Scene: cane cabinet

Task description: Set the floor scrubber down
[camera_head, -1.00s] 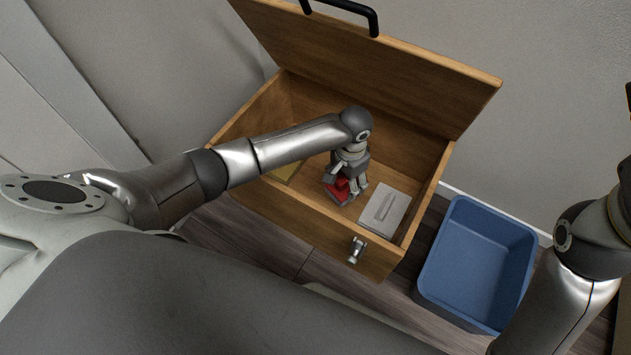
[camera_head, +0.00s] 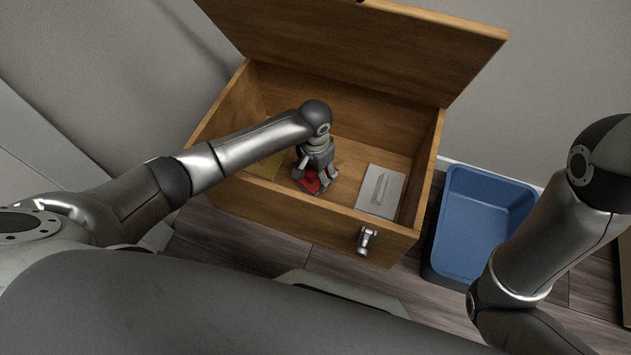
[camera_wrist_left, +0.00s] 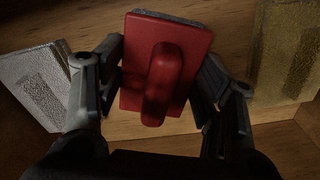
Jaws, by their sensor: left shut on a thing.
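The floor scrubber (camera_head: 307,182) is a red block with a raised red handle and a dark grey pad. It is inside the open wooden chest (camera_head: 300,226), at or just above its floor; I cannot tell if it touches. My left gripper (camera_head: 314,176) is shut on it from above. In the left wrist view the scrubber (camera_wrist_left: 165,72) sits between the two fingers of my left gripper (camera_wrist_left: 160,85). The gripper partly covers it in the head view. My right arm shows at the right, but its gripper is out of view.
A grey float-like tool (camera_head: 381,190) lies on the chest floor to the right of the scrubber. A yellow, rough-surfaced tool (camera_head: 265,166) lies to the left, partly behind my arm. The chest lid (camera_head: 370,45) is raised. A blue bin (camera_head: 478,225) stands right of the chest.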

